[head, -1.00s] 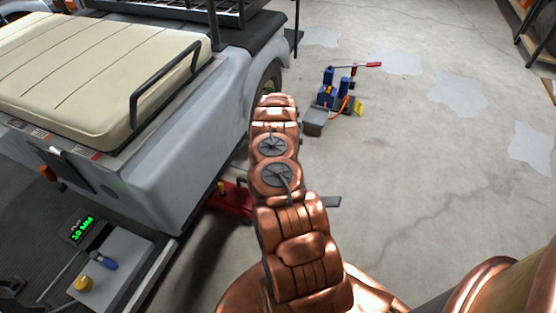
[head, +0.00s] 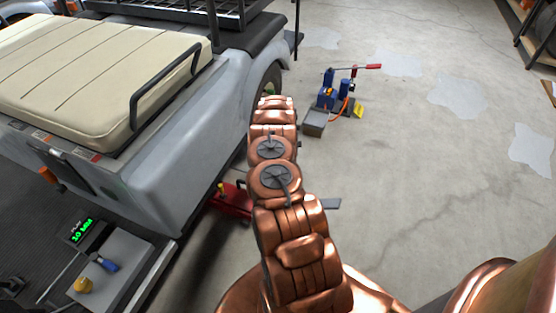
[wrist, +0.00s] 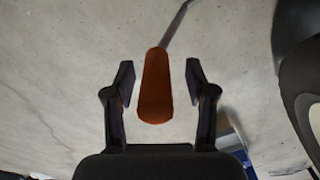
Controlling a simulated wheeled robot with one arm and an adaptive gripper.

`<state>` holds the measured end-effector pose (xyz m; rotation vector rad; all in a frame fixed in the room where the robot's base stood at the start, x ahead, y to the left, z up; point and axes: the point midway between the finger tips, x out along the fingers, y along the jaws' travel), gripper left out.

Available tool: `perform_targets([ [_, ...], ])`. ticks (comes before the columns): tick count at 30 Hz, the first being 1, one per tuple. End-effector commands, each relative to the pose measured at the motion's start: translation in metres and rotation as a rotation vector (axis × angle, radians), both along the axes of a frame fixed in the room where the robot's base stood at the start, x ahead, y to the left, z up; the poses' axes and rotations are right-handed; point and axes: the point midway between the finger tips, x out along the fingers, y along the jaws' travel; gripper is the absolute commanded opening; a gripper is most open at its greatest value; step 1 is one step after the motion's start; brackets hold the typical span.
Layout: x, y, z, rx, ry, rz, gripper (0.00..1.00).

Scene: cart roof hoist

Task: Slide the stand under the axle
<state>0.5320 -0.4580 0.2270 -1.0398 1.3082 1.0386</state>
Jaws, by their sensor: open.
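A red item (head: 232,202) sits on the floor under the side of the grey vehicle (head: 150,180), partly behind my arm; I cannot tell whether it is the stand. The axle is hidden under the body. In the wrist view an orange-brown handle (wrist: 155,88) on a thin grey rod (wrist: 176,24) lies between the fingers of my gripper (wrist: 158,78). The fingers are open, with a gap on each side of the handle. What the rod joins is out of view. In the head view my arm hides the gripper.
A blue pump unit (head: 327,97) with a red-tipped lever stands on the floor beyond my arm. A grey bench (head: 125,262) with a green-lit display (head: 82,229) is at lower left. A dark rounded part (wrist: 300,80) borders the wrist view's right. Floor at right is open.

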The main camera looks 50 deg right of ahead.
Motion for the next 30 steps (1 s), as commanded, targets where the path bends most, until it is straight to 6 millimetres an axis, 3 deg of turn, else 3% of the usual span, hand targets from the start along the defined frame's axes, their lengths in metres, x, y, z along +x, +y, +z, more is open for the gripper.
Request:
perform_targets([
  [8,0.0,-0.001,0.018,-0.001,0.0,-0.001,0.56],
  [30,0.002,0.0,0.114,-0.001,-0.003,0.001,0.56],
])
